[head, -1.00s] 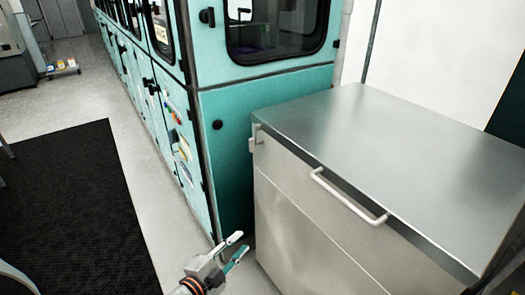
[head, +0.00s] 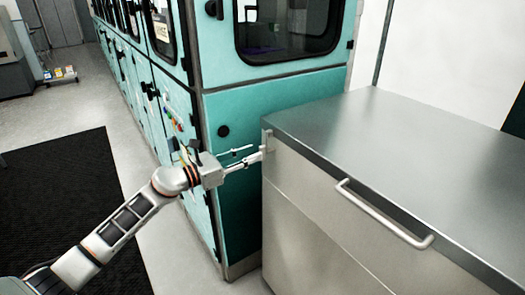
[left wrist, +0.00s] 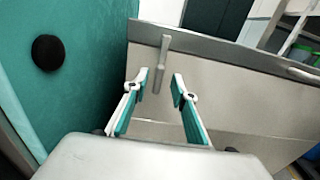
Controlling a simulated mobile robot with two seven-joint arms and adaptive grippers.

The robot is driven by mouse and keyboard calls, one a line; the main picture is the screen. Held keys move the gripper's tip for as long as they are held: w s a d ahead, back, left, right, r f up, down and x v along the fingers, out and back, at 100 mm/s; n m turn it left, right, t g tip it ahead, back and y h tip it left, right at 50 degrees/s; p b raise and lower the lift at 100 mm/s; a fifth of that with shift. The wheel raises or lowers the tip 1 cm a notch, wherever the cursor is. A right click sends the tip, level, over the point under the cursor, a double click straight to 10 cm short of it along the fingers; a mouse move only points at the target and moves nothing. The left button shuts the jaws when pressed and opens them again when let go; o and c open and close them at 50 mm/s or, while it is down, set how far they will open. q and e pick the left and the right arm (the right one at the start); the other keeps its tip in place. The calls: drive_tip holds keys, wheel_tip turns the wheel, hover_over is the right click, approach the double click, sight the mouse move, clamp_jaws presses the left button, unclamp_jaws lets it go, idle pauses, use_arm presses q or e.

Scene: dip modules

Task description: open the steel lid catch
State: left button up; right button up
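The steel lid catch (head: 267,141) is a small upright metal piece at the left end of the steel chest's front, just under the lid edge. In the left wrist view the catch (left wrist: 162,62) shows as a narrow vertical bar. My left gripper (head: 253,153) is at the catch, reaching in from the left. In the left wrist view the left gripper (left wrist: 160,84) is open, with one finger on each side of the bar's lower part; I cannot tell whether either touches it. My right gripper is not in view.
The steel chest (head: 310,215) has a flat, bare, shut lid (head: 400,135) and a long bar handle (head: 385,215) in front. A teal cabinet (head: 270,95) stands close behind and left of it. A black mat (head: 60,200) lies on the floor at left.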

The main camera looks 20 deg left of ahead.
sight(262, 161)
use_arm(q)
drive_tip(key=x, duration=0.5)
clamp_jaws()
